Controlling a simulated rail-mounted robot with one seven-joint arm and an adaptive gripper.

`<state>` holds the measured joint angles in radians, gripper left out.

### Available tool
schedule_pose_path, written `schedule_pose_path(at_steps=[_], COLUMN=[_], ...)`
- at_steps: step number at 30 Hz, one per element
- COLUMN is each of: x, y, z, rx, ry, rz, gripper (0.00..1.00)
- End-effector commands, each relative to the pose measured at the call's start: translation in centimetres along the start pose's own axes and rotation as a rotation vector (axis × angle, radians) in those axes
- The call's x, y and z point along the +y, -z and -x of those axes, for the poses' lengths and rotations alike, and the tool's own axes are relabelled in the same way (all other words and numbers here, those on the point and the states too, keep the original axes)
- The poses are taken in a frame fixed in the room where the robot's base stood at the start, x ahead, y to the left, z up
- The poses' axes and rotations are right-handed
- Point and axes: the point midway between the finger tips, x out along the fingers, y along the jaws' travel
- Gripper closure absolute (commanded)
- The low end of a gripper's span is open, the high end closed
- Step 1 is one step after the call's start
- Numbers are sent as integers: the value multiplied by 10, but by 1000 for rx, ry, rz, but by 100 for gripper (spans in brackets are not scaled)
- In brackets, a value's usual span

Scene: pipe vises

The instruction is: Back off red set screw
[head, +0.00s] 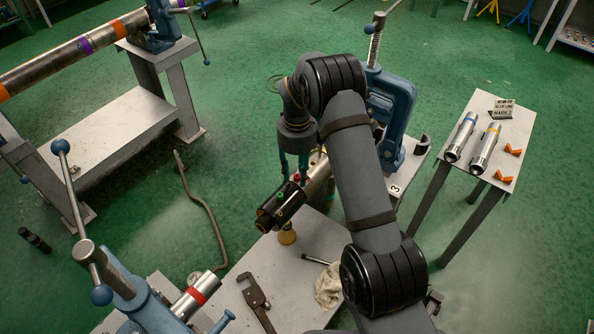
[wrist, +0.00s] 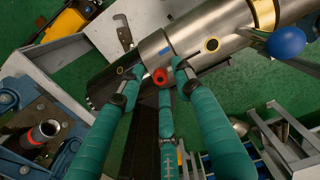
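The red set screw (wrist: 160,76) shows in the wrist view on the side of a metal pipe fitting. In the head view my gripper (head: 294,166) points down just above the red screw. Its fingertips are small and partly hidden there, so exact height above the screw cannot be told.
A blue ball-ended handle (wrist: 285,42) is close on the right. A tall blue vise (head: 396,115) stands behind my arm. A wrench (head: 256,300) lies on the bench (head: 290,265). A side table (head: 503,160) holds two metal cylinders.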

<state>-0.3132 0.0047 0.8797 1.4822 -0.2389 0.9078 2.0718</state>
Motion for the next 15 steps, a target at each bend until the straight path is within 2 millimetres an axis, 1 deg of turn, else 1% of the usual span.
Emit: schedule_pose_path(at_steps=[3, 15], x=[0, 0], y=[0, 0], z=[0, 0], rx=[0, 0], ry=[0, 0], rz=[0, 0], gripper=[67, 91])
